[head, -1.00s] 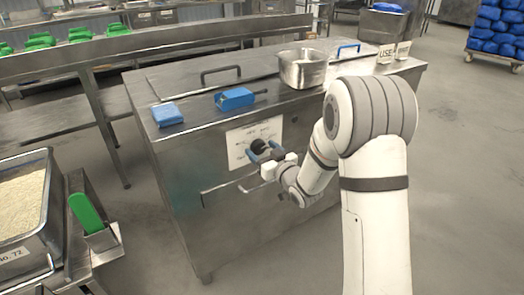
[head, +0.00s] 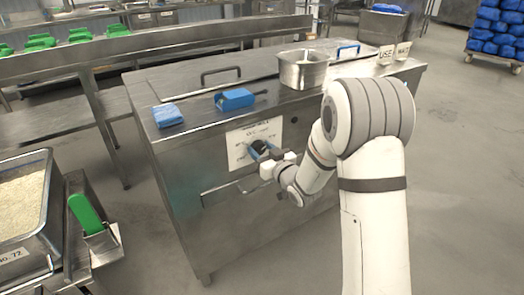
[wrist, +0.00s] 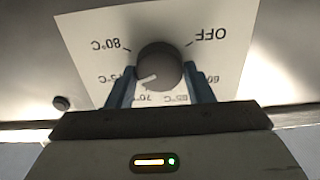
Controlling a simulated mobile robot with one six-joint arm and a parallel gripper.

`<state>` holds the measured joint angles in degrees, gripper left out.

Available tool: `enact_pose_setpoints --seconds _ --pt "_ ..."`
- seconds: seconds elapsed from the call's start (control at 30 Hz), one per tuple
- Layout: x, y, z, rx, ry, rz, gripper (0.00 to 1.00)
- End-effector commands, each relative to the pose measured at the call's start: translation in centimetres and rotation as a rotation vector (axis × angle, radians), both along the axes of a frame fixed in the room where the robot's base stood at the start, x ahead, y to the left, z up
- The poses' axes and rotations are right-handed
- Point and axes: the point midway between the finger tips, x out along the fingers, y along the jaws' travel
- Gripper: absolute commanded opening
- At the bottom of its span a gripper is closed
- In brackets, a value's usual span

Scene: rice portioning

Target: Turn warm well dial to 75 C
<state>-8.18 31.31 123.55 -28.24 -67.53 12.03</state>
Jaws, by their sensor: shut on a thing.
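The warm well dial (wrist: 158,66) is a dark round knob on a white label plate (wrist: 85,28), which appears upside down in the wrist view. My gripper (wrist: 161,84) has one blue finger on each side of the dial and is shut on it. The dial's white pointer mark is aimed to the lower left, towards the 75°C marking. The 70 and 65 markings below are partly hidden by the gripper. In the head view the dial (head: 257,147) is on the front of the steel warm well cabinet (head: 180,170), with my gripper (head: 262,153) at it.
A horizontal handle bar (head: 225,187) runs just below the dial. On the cabinet top are two blue items (head: 235,98), a steel pan (head: 303,70) and label cards (head: 395,53). A rice tray (head: 25,205) and a green-handled tool (head: 86,213) stand at the left.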

Motion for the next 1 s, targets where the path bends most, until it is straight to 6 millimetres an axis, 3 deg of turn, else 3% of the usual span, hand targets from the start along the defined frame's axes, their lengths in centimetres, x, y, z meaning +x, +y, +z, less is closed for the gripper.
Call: enact_pose_setpoints --seconds 0.4,0.43,0.67,1.0 --pt "0.01 -0.04 -0.04 0.065 0.045 0.000 0.24" --pt "0.01 -0.04 -0.04 0.065 0.045 0.000 0.48" --pt "0.02 -0.05 -0.03 0.065 0.044 0.000 0.66" --pt "-0.45 -0.41 0.04 0.064 0.045 -0.001 0.68"
